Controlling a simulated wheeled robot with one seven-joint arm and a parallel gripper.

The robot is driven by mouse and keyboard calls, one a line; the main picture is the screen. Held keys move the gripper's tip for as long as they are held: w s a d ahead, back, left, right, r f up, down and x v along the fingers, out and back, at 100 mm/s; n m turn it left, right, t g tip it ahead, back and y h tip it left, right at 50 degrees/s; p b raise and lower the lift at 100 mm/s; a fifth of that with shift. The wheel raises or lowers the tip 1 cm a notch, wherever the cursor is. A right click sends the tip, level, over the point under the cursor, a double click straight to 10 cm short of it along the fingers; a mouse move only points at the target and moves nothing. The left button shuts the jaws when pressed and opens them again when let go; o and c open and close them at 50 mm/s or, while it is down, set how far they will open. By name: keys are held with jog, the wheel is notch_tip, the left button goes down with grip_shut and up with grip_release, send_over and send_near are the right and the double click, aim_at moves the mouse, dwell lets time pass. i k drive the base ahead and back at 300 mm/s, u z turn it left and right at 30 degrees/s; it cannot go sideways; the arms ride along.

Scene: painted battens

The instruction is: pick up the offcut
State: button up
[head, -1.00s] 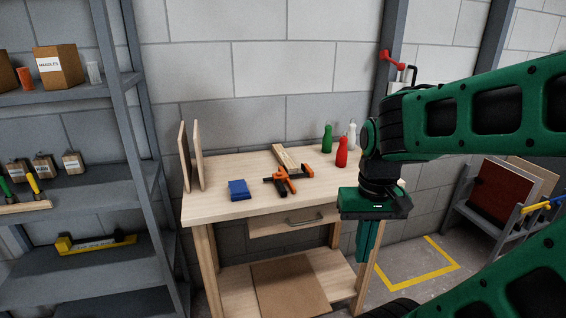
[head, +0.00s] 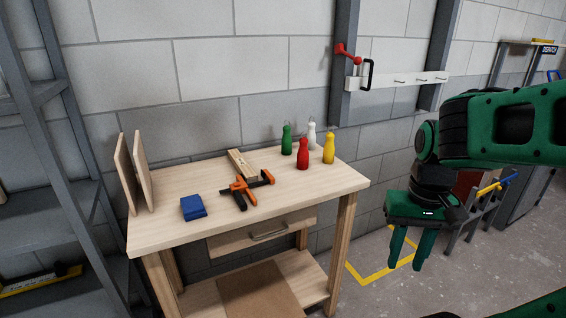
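A short pale wooden piece, which looks like the offcut (head: 241,162), lies on the workbench (head: 185,221) toward the back, in the head view. An orange and black clamp (head: 247,188) lies at its near end; I cannot tell whether it grips the wood. My gripper (head: 408,262) hangs with its fingers pointing down, to the right of the bench and well apart from the offcut. Its two green fingers are spread with nothing between them.
Green (head: 287,140), white (head: 311,134), red (head: 303,154) and yellow (head: 329,148) bottles stand right of the offcut. A blue block (head: 193,207) lies front left. Two upright boards (head: 134,172) stand at the bench's left end. The bench's front right is clear.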

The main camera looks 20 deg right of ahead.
aim_at(243, 167)
jog(key=z, duration=3.25)
jog(key=k, duration=1.45)
jog(key=u, duration=1.7)
jog(key=i, duration=0.65)
jog(key=u, duration=0.05)
